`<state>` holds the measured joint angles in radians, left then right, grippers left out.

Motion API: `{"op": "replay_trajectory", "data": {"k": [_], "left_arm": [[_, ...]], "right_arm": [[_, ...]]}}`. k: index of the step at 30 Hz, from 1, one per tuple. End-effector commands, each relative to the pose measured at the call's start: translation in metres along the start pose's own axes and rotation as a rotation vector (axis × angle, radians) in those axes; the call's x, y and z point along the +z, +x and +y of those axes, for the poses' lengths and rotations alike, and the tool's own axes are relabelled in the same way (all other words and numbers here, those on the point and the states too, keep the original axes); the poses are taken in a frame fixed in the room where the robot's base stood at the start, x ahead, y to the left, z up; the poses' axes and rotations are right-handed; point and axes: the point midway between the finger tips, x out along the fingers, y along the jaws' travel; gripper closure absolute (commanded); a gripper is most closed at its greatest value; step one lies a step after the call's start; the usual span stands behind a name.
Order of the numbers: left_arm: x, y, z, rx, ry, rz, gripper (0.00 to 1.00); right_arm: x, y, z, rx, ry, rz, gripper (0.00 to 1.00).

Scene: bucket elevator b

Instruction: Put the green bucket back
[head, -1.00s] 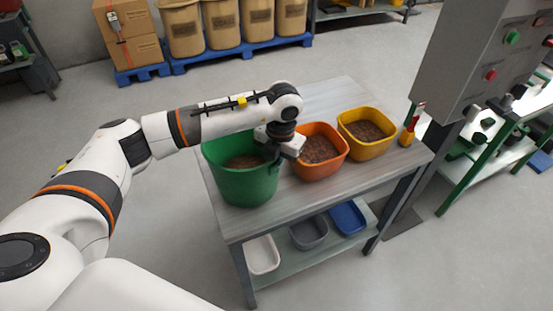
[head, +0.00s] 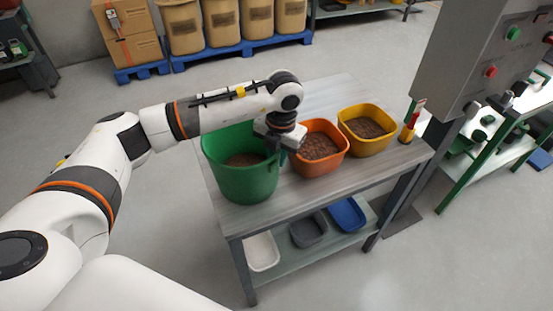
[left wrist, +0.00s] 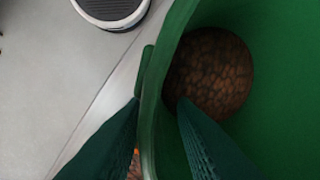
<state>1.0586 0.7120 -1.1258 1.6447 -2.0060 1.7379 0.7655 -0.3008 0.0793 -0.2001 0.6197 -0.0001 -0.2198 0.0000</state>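The green bucket (head: 240,183) stands upright at the left end of the workbench, with brown granular material low inside. My left gripper (head: 280,150) is at the bucket's right rim, pointing down. In the left wrist view the bucket's wall (left wrist: 250,95) fills the right side. The left gripper's dark fingers (left wrist: 158,100) straddle the rim, one outside and one inside, with a gap left on the inner side. The outer finger is close to the rim; contact cannot be told. My right gripper is not in view.
An orange tub (head: 318,165) stands close right of the bucket, then a yellow tub (head: 366,139), both with brown material. The workbench (head: 300,195) has trays on its lower shelf. A grey control box (head: 470,60) stands at right. Sacks (head: 222,28) stand behind on blue pallets.

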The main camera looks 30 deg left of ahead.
Motion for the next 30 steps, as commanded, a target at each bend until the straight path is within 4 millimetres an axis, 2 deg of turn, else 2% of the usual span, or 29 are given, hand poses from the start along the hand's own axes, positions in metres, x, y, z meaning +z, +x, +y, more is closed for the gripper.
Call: {"op": "replay_trajectory", "data": {"k": [1,9,15,20,30], "left_arm": [[-0.001,-0.008,0.000,0.000,0.002,0.006,0.76],[-0.001,-0.067,0.001,0.001,0.002,0.005,0.76],[0.000,-0.095,0.000,0.000,0.001,0.002,0.76],[0.000,-0.102,0.000,0.000,0.001,0.000,0.76],[0.000,-0.103,0.000,0.000,0.001,-0.001,0.76]], "right_arm": [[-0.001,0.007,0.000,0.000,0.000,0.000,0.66],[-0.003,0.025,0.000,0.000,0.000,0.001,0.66],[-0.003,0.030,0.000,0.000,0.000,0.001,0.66],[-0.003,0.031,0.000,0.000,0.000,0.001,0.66],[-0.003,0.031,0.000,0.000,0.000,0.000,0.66]]}}
